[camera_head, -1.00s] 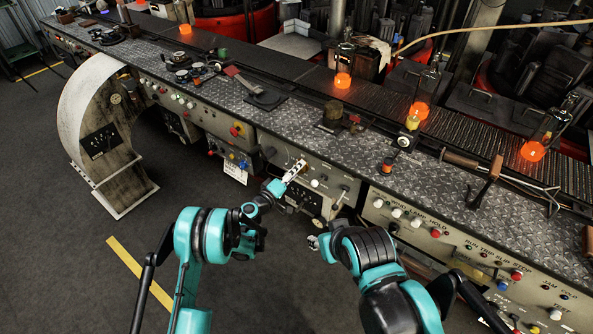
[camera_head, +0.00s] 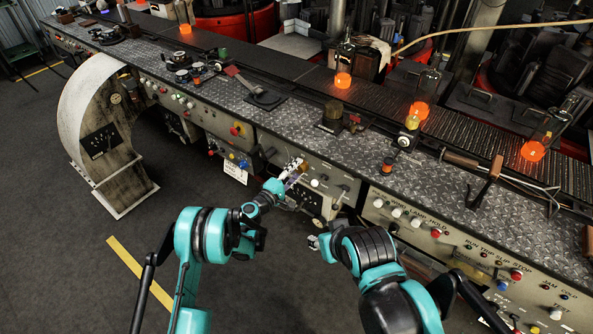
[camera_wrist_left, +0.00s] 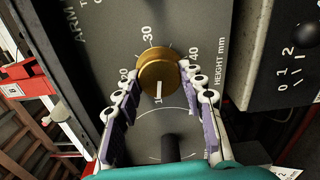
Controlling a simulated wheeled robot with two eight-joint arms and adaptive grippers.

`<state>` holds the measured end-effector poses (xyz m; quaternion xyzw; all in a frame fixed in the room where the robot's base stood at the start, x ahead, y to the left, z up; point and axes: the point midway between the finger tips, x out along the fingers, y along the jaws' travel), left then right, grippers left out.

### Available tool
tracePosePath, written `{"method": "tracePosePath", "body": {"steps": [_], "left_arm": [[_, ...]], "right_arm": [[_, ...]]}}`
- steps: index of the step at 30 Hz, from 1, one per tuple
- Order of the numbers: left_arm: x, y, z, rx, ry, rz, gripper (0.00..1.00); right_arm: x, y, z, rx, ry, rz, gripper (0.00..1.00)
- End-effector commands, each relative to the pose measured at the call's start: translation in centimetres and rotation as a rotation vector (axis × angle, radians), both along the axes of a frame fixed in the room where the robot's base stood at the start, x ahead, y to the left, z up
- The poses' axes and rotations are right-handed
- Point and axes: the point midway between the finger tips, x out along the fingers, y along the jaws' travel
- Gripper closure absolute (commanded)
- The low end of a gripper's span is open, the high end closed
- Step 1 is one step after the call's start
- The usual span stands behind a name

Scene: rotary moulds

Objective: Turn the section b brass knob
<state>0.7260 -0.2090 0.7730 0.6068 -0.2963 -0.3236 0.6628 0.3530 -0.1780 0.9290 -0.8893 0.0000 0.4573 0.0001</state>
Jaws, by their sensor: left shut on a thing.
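The brass knob (camera_wrist_left: 158,75) sits on a grey panel in the left wrist view, with a white pointer mark facing the bottom of the picture. A scale with numbers such as 30 and 40 and the words "HEIGHT mm" surrounds it. My left gripper (camera_wrist_left: 160,92) has a finger on each side of the knob, shut on it. In the head view my left gripper (camera_head: 291,172) is at the front panel of the machine and hides the knob. My right gripper (camera_head: 318,243) is held off the panel, low in the middle; its fingers are too small to judge.
A black knob (camera_wrist_left: 306,35) on a neighbouring panel is at the right of the wrist view. A dark rod (camera_wrist_left: 170,148) stands out below the brass knob. The long bench (camera_head: 300,125) carries tools, and glowing orange glass (camera_head: 342,80) stands on the conveyor behind.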

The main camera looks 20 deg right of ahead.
Motion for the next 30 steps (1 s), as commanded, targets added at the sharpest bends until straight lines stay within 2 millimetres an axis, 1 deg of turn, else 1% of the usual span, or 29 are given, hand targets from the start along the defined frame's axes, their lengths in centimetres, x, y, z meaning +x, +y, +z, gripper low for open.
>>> {"method": "tracePosePath", "body": {"steps": [8, 9, 11, 12, 19, 22, 26, 30], "left_arm": [[0.0, 0.1, 0.0, 0.001, -0.001, 0.001, 0.89], [0.0, 0.1, 0.0, 0.001, -0.001, 0.001, 0.58], [0.0, 0.1, 0.0, 0.001, -0.001, 0.001, 0.42], [0.0, 0.1, 0.0, 0.001, -0.001, 0.001, 0.39], [0.0, 0.0, 0.0, 0.001, -0.001, 0.001, 0.39], [-0.2, 0.4, 0.0, 0.001, -0.001, 0.001, 0.39], [-1.3, 1.7, 0.0, 0.001, -0.001, 0.001, 0.39], [-2.8, 3.8, 0.0, 0.001, -0.001, 0.002, 0.39]], "right_arm": [[0.0, 0.0, 0.0, 0.0, 0.0, 0.0, 0.6], [0.0, 0.0, 0.0, 0.0, 0.0, 0.0, 0.6], [0.0, 0.0, 0.0, 0.0, 0.0, 0.0, 0.6], [0.0, 0.0, 0.0, 0.0, 0.0, 0.0, 0.6], [0.0, 0.0, 0.0, 0.0, 0.0, 0.0, 0.6], [0.0, 0.0, 0.0, 0.0, 0.0, 0.0, 0.6], [0.0, 0.0, 0.0, 0.0, 0.0, 0.0, 0.6], [0.0, 0.0, 0.0, 0.0, 0.0, 0.0, 0.6]]}}
